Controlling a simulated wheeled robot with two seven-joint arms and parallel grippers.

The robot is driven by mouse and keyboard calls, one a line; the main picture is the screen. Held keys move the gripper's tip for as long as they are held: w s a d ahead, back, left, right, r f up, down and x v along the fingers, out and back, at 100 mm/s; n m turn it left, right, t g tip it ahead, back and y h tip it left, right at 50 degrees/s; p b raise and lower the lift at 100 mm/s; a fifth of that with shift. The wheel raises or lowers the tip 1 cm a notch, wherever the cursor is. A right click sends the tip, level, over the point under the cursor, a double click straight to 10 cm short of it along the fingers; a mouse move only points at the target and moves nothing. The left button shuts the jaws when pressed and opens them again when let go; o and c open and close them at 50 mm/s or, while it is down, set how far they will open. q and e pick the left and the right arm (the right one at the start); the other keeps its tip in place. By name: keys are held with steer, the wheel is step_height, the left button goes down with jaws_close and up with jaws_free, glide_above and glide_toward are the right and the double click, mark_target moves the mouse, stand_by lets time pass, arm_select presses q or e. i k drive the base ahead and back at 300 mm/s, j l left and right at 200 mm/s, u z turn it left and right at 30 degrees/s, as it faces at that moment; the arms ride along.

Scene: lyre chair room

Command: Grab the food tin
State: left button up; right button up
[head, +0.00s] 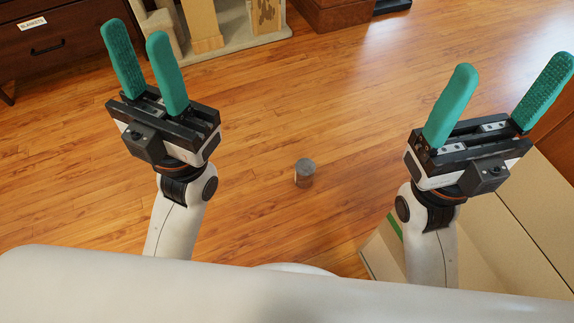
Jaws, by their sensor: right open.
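The food tin (304,173), a small grey cylinder, stands on the wooden floor near the middle of the head view. My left gripper (136,62) is raised to the left of the tin, with its two green fingers apart and nothing between them. My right gripper (513,82) is raised to the right of the tin, with its green fingers wide apart and empty. Neither gripper touches the tin.
A cardboard box (510,190) is at the right, partly behind my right arm. A dark drawer cabinet (55,45) labelled "BLANKETS" stands at the upper left. A beige carpeted stand (236,38) is at the top. The floor around the tin is clear.

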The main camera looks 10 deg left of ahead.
mark_target(305, 167)
steer(key=i+j, duration=0.55)
steer(key=j, duration=0.2)
steer(key=i+j+z, duration=0.15)
steer(key=z, duration=0.35)
steer(key=i+j+z, duration=0.1)
steer(key=j+z, duration=0.55)
steer(key=z, duration=1.3)
